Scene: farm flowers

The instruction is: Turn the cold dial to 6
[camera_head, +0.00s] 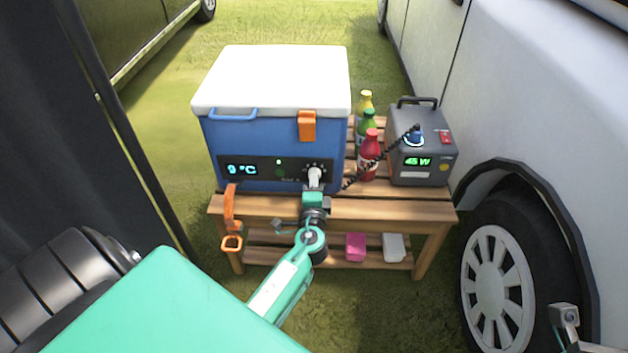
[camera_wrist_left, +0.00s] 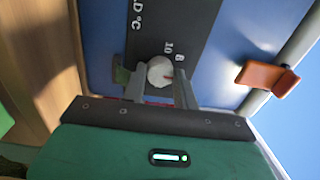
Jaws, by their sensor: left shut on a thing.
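The blue cooler (camera_head: 262,155) with a white lid stands on a slatted wooden table (camera_head: 400,205). Its dark front panel (camera_head: 245,169) has a display reading about 9 °C. The white cold dial (camera_head: 314,172) is at the panel's right end. In the left wrist view the dial (camera_wrist_left: 157,69) has a red mark on its right side, near the printed 10 and 8. The exact number it points at is unclear. My left gripper (camera_head: 314,185) is shut on the dial, one finger on each side. My right gripper (camera_head: 565,315) shows only partly at the lower right.
An orange latch (camera_head: 307,126) hangs from the lid. Bottles (camera_head: 369,150) and a grey power box (camera_head: 422,150) reading 45 W stand right of the cooler. A black coiled cable (camera_head: 378,165) runs between them. A white van (camera_head: 560,120) is close on the right.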

